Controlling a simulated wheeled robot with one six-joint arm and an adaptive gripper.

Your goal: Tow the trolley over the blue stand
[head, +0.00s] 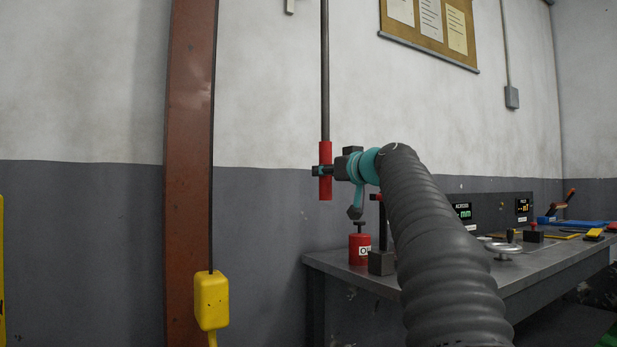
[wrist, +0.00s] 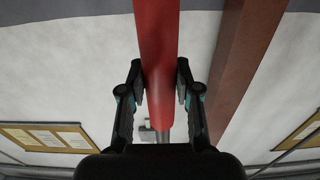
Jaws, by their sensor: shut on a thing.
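A red cylindrical handle (head: 325,190) hangs upright at the lower end of a thin dark rod (head: 325,75), which runs up out of the head view. My gripper (head: 325,170) is shut around the handle's middle. In the wrist view the red handle (wrist: 157,45) passes between the two fingers of my gripper (wrist: 160,84). The trolley is not visible in either view. I cannot make out a blue stand; a flat blue item (head: 586,224) lies on the bench at the far right.
A grey bench (head: 360,274) stands at the right, with a red cylinder (head: 359,249), a handwheel (head: 503,248) and displays (head: 463,211). A rust-brown post (head: 190,170) rises left of the handle. A yellow pendant box (head: 211,300) hangs beside it.

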